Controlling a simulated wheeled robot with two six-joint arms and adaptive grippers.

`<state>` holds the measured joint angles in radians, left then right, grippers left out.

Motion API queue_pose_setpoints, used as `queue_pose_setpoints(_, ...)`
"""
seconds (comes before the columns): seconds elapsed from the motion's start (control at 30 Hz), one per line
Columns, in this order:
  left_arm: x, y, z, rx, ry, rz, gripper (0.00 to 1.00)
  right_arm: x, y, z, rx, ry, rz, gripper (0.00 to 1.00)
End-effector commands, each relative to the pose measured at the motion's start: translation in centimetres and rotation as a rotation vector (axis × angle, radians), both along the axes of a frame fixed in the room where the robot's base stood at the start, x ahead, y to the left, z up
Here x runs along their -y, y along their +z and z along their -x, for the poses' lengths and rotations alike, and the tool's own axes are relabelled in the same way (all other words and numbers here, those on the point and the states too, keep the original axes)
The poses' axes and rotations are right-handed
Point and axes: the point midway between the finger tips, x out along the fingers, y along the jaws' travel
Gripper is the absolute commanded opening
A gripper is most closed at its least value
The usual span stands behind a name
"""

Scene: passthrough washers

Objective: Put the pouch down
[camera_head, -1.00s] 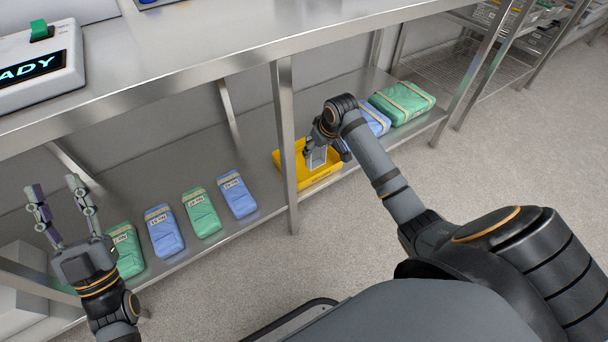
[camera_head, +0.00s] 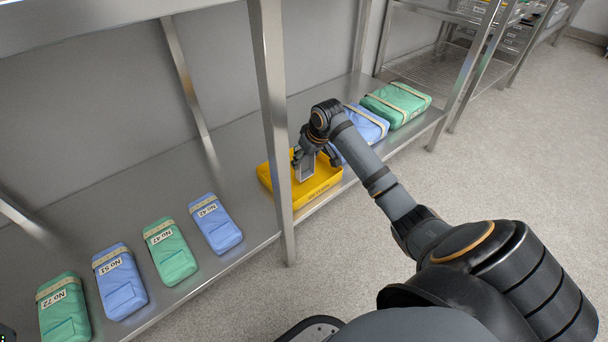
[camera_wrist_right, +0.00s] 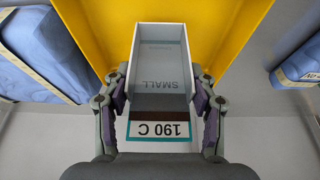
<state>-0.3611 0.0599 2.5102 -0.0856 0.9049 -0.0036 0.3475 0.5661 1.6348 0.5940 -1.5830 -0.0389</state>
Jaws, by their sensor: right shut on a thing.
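My right gripper (camera_head: 308,156) is shut on the pouch (camera_head: 306,170), a small pale grey-white piece. In the right wrist view the pouch (camera_wrist_right: 162,58) sits between the two fingers, with "SMALL" on it and a dark-edged "190 C" label at its near end. It is over the yellow tray (camera_head: 325,192) on the lower shelf; the tray also shows in the wrist view (camera_wrist_right: 235,30). I cannot tell whether the pouch touches the tray floor. My left gripper is out of view.
Blue and green wrapped packs, such as the nearest blue one (camera_head: 215,223), lie in a row left of the tray. A blue pack (camera_head: 368,122) and a green pack (camera_head: 396,103) lie to its right. A steel post (camera_head: 272,120) stands in front of the shelf.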

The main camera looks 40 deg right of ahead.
Motion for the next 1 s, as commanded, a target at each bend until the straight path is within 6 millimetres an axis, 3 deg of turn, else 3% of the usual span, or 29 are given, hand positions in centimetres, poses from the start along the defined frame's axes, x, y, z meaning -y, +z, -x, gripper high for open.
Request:
queue_pose_setpoints(0.13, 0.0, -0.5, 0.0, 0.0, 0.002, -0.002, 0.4, 0.0, -0.7, 0.0, 0.001, 0.0, 0.0, 0.44)
queue_pose_setpoints(0.33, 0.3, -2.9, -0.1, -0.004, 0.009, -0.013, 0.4, -0.1, -4.0, 0.0, 0.001, 0.0, -0.001, 0.44)
queue_pose_setpoints(0.67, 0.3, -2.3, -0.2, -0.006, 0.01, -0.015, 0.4, -0.1, -3.8, 0.0, 0.0, -0.001, -0.001, 0.41)
queue_pose_setpoints(0.7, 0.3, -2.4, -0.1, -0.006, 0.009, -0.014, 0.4, 0.0, -3.9, 0.0, 0.0, 0.0, -0.001, 0.62)
queue_pose_setpoints(0.83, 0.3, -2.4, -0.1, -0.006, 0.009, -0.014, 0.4, 0.0, -3.9, 0.0, 0.001, 0.0, -0.001, 0.79)
queue_pose_setpoints(1.0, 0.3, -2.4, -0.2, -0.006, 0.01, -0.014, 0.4, 0.0, -3.9, 0.0, 0.001, 0.0, 0.0, 0.8)
